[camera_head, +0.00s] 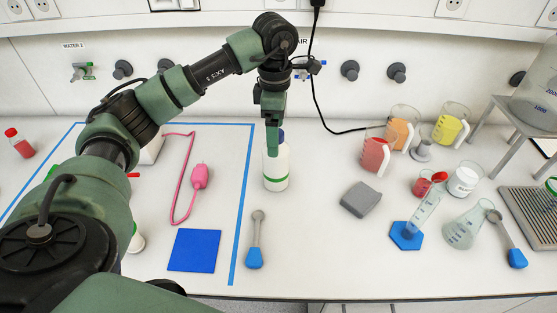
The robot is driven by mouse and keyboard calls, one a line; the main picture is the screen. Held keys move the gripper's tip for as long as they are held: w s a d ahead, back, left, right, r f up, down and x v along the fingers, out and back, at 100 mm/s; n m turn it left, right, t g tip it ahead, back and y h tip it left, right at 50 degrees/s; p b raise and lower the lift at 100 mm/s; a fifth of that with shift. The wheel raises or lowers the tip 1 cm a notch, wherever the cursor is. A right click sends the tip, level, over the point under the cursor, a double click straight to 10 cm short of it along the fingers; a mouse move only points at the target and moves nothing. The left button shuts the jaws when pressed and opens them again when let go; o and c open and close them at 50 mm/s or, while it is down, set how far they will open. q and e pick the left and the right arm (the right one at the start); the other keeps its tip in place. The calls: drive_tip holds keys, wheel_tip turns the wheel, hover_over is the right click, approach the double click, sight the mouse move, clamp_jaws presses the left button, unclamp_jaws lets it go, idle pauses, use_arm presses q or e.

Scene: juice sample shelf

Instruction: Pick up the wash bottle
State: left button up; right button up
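A white bottle with a thin green line and a dark blue cap (276,174), which I take to be the wash bottle, stands upright on the bench, just right of the blue tape line. My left gripper (273,147) points straight down at its top. The green fingers overlap the bottle's upper part and hide some of the neck and cap. I cannot tell whether they touch it or are closed on it. My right gripper does not show.
Measuring jugs with red, orange and yellow liquid (376,152) stand right of the bottle. A grey block (361,199) and a blue-ended scoop (254,240) lie nearer the front. A pink cord with a bulb (200,177) lies left, inside the tape. A black cable hangs behind.

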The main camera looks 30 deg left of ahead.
sight(276, 160)
use_arm(q)
wheel_tip(276, 160, down, 3)
drive_tip(key=shift+d+f+p, duration=0.1)
drive_tip(key=shift+f+p, duration=0.05)
drive_tip(key=shift+p, duration=0.45)
drive_tip(key=shift+f, duration=0.2)
clamp_jaws()
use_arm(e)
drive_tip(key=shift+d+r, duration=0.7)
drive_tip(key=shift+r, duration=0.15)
use_arm(q)
drive_tip(key=shift+r, duration=0.15)
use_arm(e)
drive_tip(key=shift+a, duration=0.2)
